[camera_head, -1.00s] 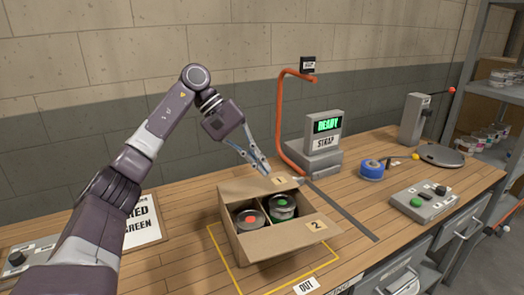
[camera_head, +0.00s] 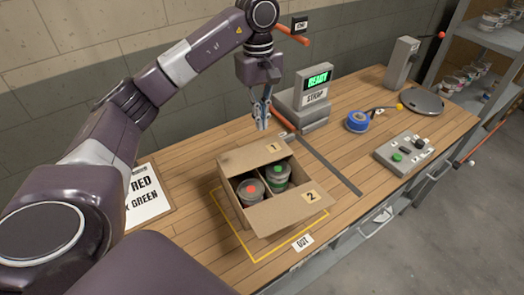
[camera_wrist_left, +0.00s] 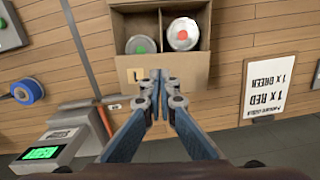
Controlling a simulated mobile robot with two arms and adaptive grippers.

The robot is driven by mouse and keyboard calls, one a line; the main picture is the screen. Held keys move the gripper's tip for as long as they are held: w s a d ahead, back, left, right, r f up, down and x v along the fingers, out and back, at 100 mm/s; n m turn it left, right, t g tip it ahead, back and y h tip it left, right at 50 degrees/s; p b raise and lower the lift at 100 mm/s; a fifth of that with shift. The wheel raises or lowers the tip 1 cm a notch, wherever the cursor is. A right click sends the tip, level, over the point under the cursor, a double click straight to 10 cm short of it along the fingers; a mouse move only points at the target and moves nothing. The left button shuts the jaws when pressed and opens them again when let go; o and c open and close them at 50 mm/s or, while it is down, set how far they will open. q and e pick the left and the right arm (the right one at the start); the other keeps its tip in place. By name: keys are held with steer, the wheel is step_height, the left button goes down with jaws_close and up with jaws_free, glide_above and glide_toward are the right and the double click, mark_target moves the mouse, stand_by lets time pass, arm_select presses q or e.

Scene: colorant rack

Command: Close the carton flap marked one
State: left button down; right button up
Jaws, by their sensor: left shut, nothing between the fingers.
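The open carton (camera_head: 232,205) stands on the wooden bench inside a yellow outline. Its flap marked 1 (camera_head: 255,155) stands out at the far side, and its flap marked 2 (camera_head: 288,212) is folded outward at the near right. Inside, in two compartments, are a can with a red dot (camera_head: 250,190) and a can with a green dot (camera_head: 278,172). My left gripper (camera_head: 261,126) is shut and empty, just beyond flap 1. In the left wrist view the fingertips (camera_wrist_left: 158,76) are at flap 1's outer edge (camera_wrist_left: 185,72); I cannot tell whether they touch. My right gripper is not in view.
A strap machine (camera_head: 303,100) with a READY screen stands behind the carton. A blue tape roll (camera_head: 357,121) and a button box (camera_head: 404,151) lie to the right. A sign board (camera_head: 147,197) lies to the left. Bench between carton and button box is mostly clear.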

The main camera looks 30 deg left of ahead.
mark_target(263, 164)
arm_select(q)
steer(key=f+p, duration=0.1)
steer(key=f, duration=0.3)
steer(key=f+p, duration=0.2)
steer(key=f, duration=0.2)
steer(key=f+p, duration=0.2)
steer(key=f, duration=0.2)
steer(key=shift+s+d+f, duration=0.25)
steer(key=shift+d+f, duration=0.1)
steer(key=shift+f, duration=0.05)
steer(key=shift+f, duration=0.1)
